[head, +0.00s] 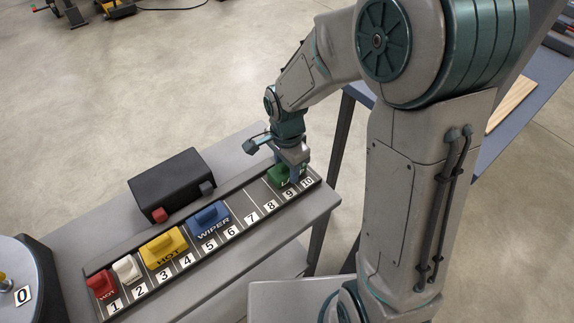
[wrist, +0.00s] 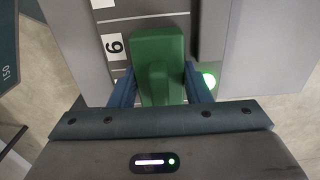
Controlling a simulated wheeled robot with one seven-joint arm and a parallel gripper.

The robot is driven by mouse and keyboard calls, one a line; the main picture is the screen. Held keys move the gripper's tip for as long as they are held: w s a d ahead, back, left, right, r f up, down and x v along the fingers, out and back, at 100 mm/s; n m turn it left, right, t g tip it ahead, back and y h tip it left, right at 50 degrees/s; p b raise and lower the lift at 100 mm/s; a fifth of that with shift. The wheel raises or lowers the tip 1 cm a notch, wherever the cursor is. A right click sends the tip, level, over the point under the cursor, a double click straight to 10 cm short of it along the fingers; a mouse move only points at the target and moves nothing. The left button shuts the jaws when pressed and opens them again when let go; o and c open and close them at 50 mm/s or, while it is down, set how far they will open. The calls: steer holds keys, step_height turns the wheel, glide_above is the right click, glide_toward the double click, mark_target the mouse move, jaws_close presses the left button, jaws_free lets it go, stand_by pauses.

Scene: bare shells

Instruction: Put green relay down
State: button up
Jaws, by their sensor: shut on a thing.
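The green relay (head: 281,174) is at the right end of the numbered rail (head: 252,205), behind labels 9 and 10. My gripper (head: 293,166) comes down over it from above. In the wrist view, the green relay (wrist: 158,48) shows a raised grip ridge, and the blue fingers of my gripper (wrist: 160,86) are shut on it from both sides. The relay looks level and in line with the rail. Its underside is hidden, so I cannot tell whether it touches the rail.
The rail also holds a red relay (head: 102,284), a white one (head: 127,269), a yellow one (head: 164,248) and a blue one (head: 209,215). Slots around 7 and 8 are bare. A black box (head: 170,181) stands behind the rail on the grey bench (head: 226,150).

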steer(key=shift+f, duration=0.25)
steer(key=o, duration=1)
steer(key=shift+r, duration=0.1)
steer(key=shift+o, duration=0.2)
step_height(320, 180, up, 12)
steer(key=shift+r+p, duration=0.2)
steer(key=shift+p, duration=0.2)
steer(key=s+d+r+n+t, duration=0.2)
steer(key=s+d+n, duration=0.9)
steer(key=s+d, duration=0.1)
steer(key=shift+t, duration=0.4)
